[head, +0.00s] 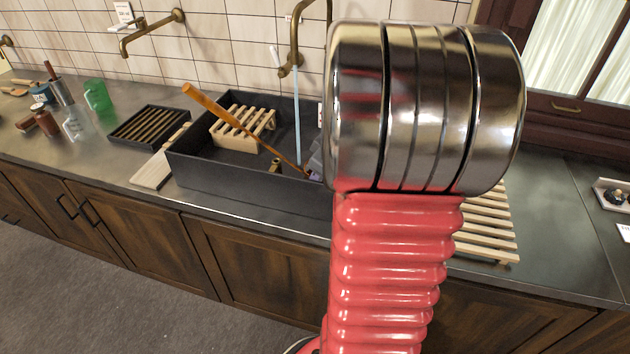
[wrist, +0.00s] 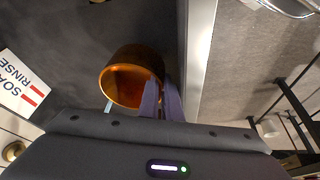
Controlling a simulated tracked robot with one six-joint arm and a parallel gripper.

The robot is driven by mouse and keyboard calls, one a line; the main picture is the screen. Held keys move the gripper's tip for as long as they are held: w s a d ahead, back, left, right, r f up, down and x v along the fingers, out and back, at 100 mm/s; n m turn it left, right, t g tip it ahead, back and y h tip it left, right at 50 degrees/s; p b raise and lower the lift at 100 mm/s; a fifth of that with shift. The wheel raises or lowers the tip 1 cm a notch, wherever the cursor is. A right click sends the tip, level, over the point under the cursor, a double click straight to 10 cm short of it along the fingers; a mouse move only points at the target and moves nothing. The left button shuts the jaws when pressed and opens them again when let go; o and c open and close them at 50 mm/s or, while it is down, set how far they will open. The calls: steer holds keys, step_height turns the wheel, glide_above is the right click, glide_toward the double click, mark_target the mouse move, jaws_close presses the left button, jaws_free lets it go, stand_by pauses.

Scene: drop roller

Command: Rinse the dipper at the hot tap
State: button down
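The hot tap (head: 293,62) is partly behind my arm. A thin blue stream (head: 297,115) falls below it, close to the dipper's lower end.
The dark sink (head: 240,180) holds a wooden rack (head: 243,126). A black slatted tray (head: 149,127), a green cup (head: 97,95) and bottles stand to the left. Another tap (head: 150,32) is on the wall. A slatted wooden rack (head: 487,225) lies right of my arm. A rinse sign (wrist: 20,85) shows in the wrist view.

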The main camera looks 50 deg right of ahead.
steer(key=shift+s+a+f, duration=0.1)
steer(key=shift+a+f, duration=0.1)
steer(key=shift+f, duration=0.05)
steer(key=shift+w, duration=0.25)
steer(key=shift+w+d+f, duration=0.15)
steer(key=shift+w+d, duration=0.25)
steer(key=shift+w, duration=0.4)
steer(key=shift+w+d+f, duration=0.1)
steer(key=shift+w+d, duration=0.25)
steer(key=shift+w, duration=0.45)
steer(key=shift+w+d+f, duration=0.3)
steer(key=shift+w+d, duration=0.3)
steer(key=shift+w, duration=1)
steer(key=shift+w+d+f, duration=0.35)
steer(key=shift+w+d, duration=0.2)
steer(key=shift+w, duration=1)
steer(key=shift+w+d+f, duration=0.3)
steer(key=shift+w+d, duration=0.3)
steer(key=shift+w, duration=1)
steer(key=shift+d, duration=0.25)
steer(key=shift+s+d, duration=0.15)
steer(key=shift+d, duration=0.15)
steer(key=shift+a, duration=0.25)
steer(key=shift+a, duration=0.3)
